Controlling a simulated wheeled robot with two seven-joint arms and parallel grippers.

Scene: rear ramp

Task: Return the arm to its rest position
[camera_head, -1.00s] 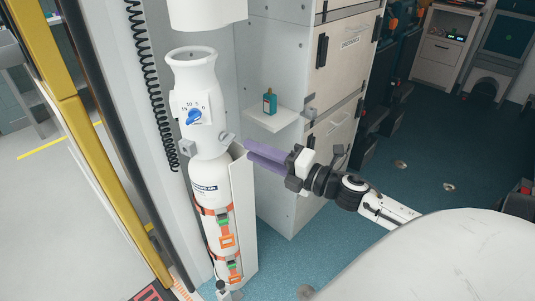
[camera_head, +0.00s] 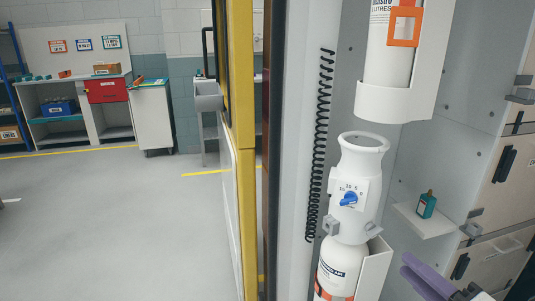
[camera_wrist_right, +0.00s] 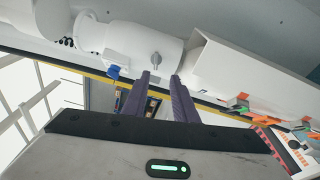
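My right gripper (camera_head: 406,264) is at the lower right of the head view, with purple fingers pointing up and left. Most of its arm is cut off by the frame. In the right wrist view the two fingers of this gripper (camera_wrist_right: 160,77) stand apart with nothing between them. The cylinder also shows across the top of the wrist view (camera_wrist_right: 150,42). My left gripper is in neither current view.
A small shelf (camera_head: 420,221) holds a teal bottle (camera_head: 427,205) above the fingers. A second cylinder (camera_head: 390,55) hangs above in a white holder. A coiled black cable (camera_head: 321,150) and yellow door frame (camera_head: 243,120) are farther left. The grey floor (camera_head: 110,220) at left is clear.

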